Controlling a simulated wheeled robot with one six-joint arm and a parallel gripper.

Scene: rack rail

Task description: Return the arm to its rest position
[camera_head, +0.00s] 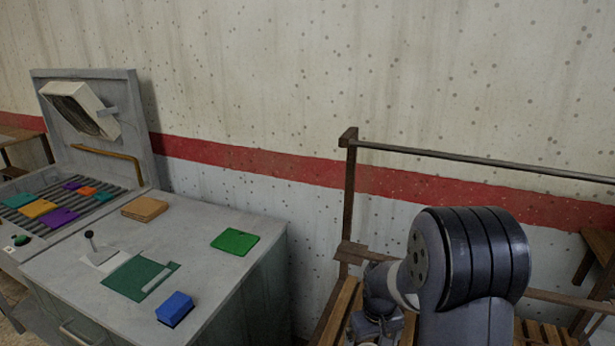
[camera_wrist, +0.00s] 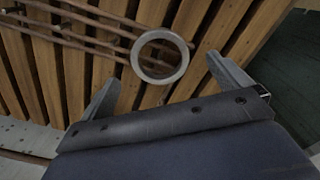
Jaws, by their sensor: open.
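My arm (camera_head: 470,260) stands at the lower right of the head view, bent in front of a wooden slatted rack. My gripper (camera_wrist: 164,69) shows in the wrist view with its two grey fingers spread wide apart and nothing clamped between them. A grey ring (camera_wrist: 160,55) appears beyond the fingertips, in front of wooden slats and thin brown rods. Whether the ring lies on the slats or hangs on a rod cannot be told. In the head view my arm hides part of the rack.
A metal rail (camera_head: 470,160) on a brown post (camera_head: 350,200) runs above the slats (camera_head: 340,310). A grey cabinet (camera_head: 215,215) at left carries a green block (camera_head: 235,241), a blue block (camera_head: 175,308) and a tan block (camera_head: 144,208). The air before the wall is clear.

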